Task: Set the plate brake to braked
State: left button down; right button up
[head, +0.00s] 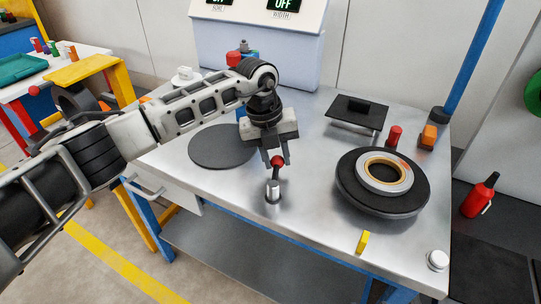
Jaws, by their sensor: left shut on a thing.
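My left gripper (277,155) points down over the steel workbench and is shut on a red knob (277,162). The knob tops a short lever that rises from a silver cylindrical post (272,190) near the bench's front edge. The fingers hide part of the knob. At the right, a black round plate (350,199) carries a grey ring (366,181) with a copper-coloured inner band. I cannot tell from this view which setting the lever is in. My right gripper is not in view.
A flat dark disc (215,147) lies left of my gripper. A black stand (358,113), a red cylinder (394,136) and an orange block (429,135) are at the back right. A yellow tab (362,242) and white button (437,260) are near the front edge.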

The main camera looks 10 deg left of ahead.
pick_arm(q)
jog(key=c, duration=1.1)
grip_release()
jog(key=a+r, duration=0.3)
jog(key=r, duration=1.2)
jog(key=shift+s+r, duration=0.35)
jog(key=shift+s, duration=0.1)
